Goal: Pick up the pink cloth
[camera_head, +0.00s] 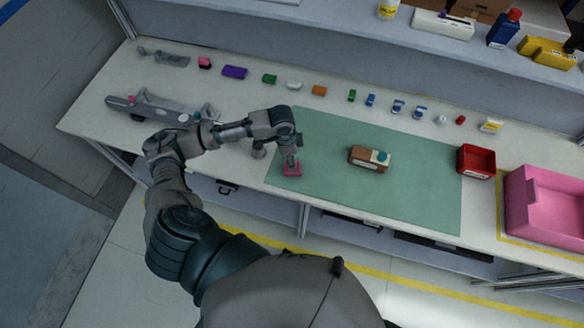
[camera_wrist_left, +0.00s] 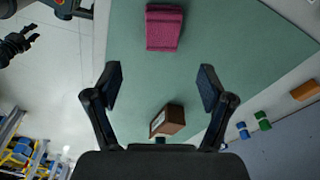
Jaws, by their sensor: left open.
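The pink cloth (camera_head: 292,168) lies folded near the left end of the green mat (camera_head: 330,191) in the head view. In the left wrist view, the cloth (camera_wrist_left: 164,27) shows whole near the top, beyond the fingertips. My left gripper (camera_wrist_left: 160,80) is open, with nothing between its fingers. In the head view, my left gripper (camera_head: 292,158) is over the cloth and partly covers it; the height gap is hard to judge. A dark jointed part shows at the left edge of the wrist view; I cannot tell whether it is my right gripper.
A brown box (camera_head: 367,159) stands on the mat, right of the cloth. A red bin (camera_head: 476,162) and a pink tub (camera_head: 545,207) stand to the right. Several small items line the back of the table. A grey part (camera_head: 160,109) lies at the left. Much of the mat is clear.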

